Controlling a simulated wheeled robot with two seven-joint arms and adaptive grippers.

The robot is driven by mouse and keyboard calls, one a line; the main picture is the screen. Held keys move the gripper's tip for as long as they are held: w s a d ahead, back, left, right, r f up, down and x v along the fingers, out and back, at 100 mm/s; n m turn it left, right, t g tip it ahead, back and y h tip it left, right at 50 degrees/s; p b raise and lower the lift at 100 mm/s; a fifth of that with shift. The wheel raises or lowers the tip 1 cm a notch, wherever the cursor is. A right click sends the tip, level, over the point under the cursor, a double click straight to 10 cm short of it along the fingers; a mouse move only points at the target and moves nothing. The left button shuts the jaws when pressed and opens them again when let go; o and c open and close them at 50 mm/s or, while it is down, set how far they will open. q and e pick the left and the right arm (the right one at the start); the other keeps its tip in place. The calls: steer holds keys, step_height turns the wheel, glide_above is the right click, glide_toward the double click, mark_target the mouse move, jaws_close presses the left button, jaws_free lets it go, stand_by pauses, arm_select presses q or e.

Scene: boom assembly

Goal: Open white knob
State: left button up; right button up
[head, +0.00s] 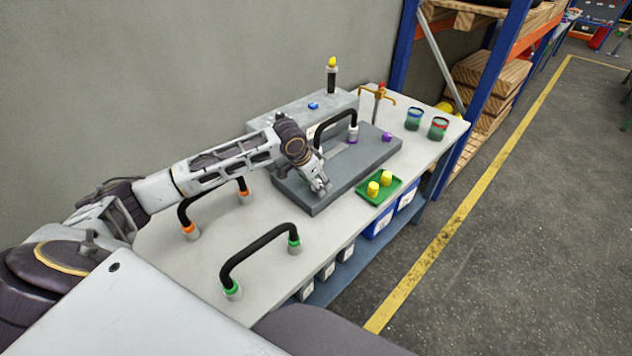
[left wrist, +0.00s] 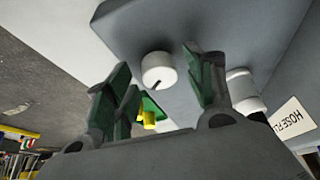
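The white knob (left wrist: 158,70) sits on the grey panel and has a dark mark on its face. It shows in the left wrist view, between and just beyond my finger tips. My left gripper (left wrist: 153,64) is open, with a gap on each side of the knob; I cannot tell how deep the fingers reach. In the head view my left gripper (head: 320,186) is low over the near part of the grey panel (head: 362,165), and I cannot make out the knob there. My right gripper is not in view.
A black hose (head: 336,118) arches over the panel beside my wrist. A green tray (head: 379,190) with yellow cylinders lies near the table's right edge. Two cans (head: 438,128) and a brass valve (head: 377,98) stand at the back right.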

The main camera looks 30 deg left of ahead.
arm_select(q)
steer(key=v, duration=1.2)
stand_by(0.4)
steer(key=shift+o, duration=0.2)
steer(key=shift+w, duration=0.1)
